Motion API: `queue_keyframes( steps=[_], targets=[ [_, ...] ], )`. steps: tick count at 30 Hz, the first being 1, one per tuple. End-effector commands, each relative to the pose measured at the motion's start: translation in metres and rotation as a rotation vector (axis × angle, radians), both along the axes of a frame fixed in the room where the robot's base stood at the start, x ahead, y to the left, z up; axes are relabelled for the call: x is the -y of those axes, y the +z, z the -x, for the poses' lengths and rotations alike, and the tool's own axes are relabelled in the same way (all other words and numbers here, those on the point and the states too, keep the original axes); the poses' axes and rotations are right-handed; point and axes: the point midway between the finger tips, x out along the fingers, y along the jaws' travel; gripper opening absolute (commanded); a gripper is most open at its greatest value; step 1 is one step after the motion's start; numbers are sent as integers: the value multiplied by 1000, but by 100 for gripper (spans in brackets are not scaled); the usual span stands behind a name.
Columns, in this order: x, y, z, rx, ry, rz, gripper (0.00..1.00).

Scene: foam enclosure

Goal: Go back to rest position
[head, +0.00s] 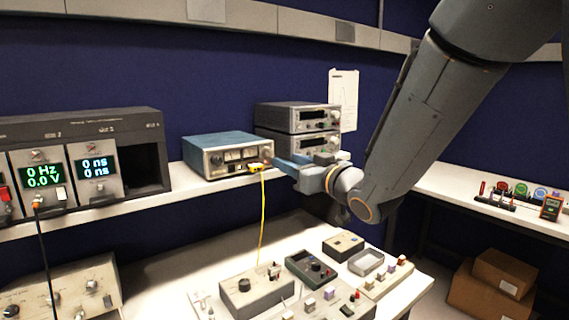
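My arm reaches in from the upper right, bent at the elbow. My gripper (275,164) points left at shelf height, in front of the blue instrument (218,153). A yellow plug (256,168) is at the instrument's front right, right by my fingertips. Its yellow cable (262,220) hangs down to the bench below. The fingers are small and seen from the side, so I cannot tell whether they are open or shut on the plug. I also cannot tell whether the plug sits in the instrument's socket.
Two stacked grey instruments (297,118) stand behind my gripper. A rack with lit displays (80,165) is at left, with a black cable. Several small boxes (257,292) cover the lower bench. A side bench (480,200) holds cable spools and a meter. Cardboard boxes (493,287) lie below.

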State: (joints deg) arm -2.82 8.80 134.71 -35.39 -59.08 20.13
Motion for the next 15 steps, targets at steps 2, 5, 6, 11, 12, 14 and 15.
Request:
queue_keyframes(
  steps=[2,5,6,11,12,14,15],
  targets=[
    [1,0,1,1,0,0,38],
    [1,1,2,1,1,0,38],
    [1,1,2,1,1,0,38],
    [2,-2,1,-6,-6,4,38],
    [5,-5,0,-17,-18,11,38],
    [13,-15,-1,-51,-49,32,38],
    [21,-26,-1,-87,-81,52,38]
  ],
)
